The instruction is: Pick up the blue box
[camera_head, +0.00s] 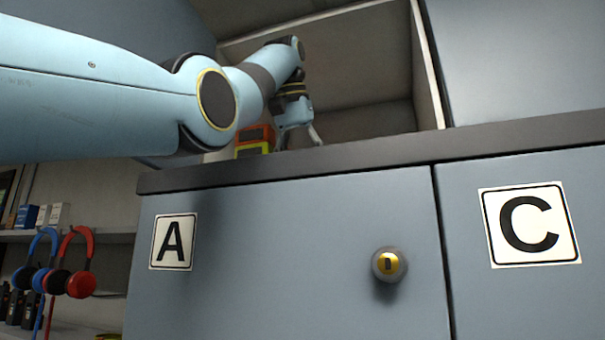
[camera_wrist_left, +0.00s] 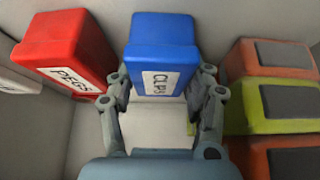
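The blue box (camera_wrist_left: 162,45), labelled "CLIPS", stands in the middle of the left wrist view. My left gripper (camera_wrist_left: 162,84) is open, with one finger on each side of the blue box's lower part. I cannot tell whether either finger touches it. In the head view my left gripper (camera_head: 299,139) is inside the open compartment above the cabinet's dark ledge, with its fingers spread. The blue box cannot be made out there. My right gripper is not in view.
A red box (camera_wrist_left: 68,48) labelled "PEGS" stands left of the blue box. Orange and yellow-green boxes (camera_wrist_left: 275,105) stand close on the right. The dark ledge (camera_head: 380,150) runs in front of the compartment, whose right wall (camera_head: 427,65) is near. Headphones (camera_head: 75,265) hang at lower left.

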